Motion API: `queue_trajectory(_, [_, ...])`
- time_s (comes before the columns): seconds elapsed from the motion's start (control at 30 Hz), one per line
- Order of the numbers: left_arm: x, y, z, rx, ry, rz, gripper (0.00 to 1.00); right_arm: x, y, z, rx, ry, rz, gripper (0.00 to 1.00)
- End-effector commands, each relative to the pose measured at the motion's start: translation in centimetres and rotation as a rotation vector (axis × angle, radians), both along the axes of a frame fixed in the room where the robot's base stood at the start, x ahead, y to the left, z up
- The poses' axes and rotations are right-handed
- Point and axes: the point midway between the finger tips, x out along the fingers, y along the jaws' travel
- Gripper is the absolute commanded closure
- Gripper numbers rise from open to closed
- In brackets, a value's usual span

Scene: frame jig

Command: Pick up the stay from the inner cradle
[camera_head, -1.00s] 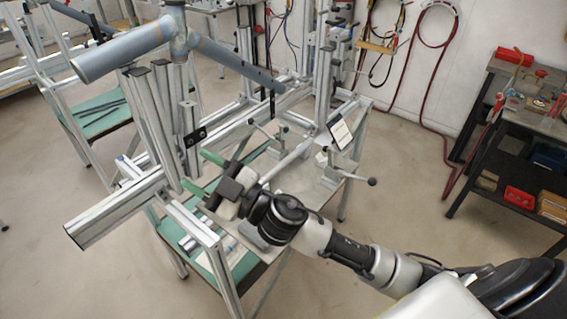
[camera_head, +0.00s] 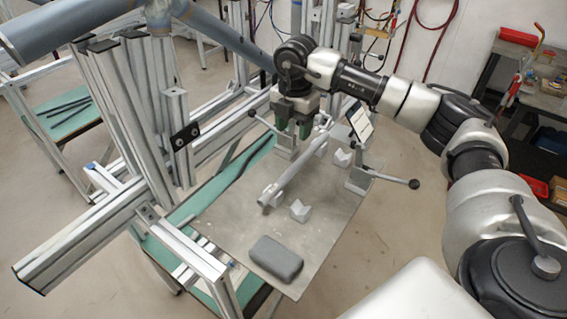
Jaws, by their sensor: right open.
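The stay is most likely the light grey tube (camera_head: 291,177) that lies slantwise on the metal plate, its near end by a small fitting. The cradle under it is mostly hidden by the tube. My right gripper (camera_head: 293,131) points down with green-tipped fingers, open and empty. In the picture it is just left of the tube's far part; its exact height above the plate is hard to tell. My left gripper is not in view.
Two white V-blocks (camera_head: 300,211) stand empty to the right of the tube. A dark grey block (camera_head: 276,258) lies at the plate's near edge. A toggle clamp with a lever (camera_head: 385,179) stands at right. Tall aluminium posts (camera_head: 135,120) and a thick blue-grey pipe (camera_head: 80,28) crowd the left.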

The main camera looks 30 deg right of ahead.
Motion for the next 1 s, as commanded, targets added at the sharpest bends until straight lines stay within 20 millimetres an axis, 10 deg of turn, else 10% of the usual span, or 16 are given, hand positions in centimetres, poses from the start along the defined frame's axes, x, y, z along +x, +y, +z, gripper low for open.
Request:
queue_trajectory(0.43, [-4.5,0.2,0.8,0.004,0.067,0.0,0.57,-0.2,-0.3,-5.3,-0.01,0.005,-0.008,0.47])
queue_trajectory(1.0, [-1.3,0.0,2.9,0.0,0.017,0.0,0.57,-0.5,-0.2,-10.7,-0.008,0.003,-0.006,0.47])
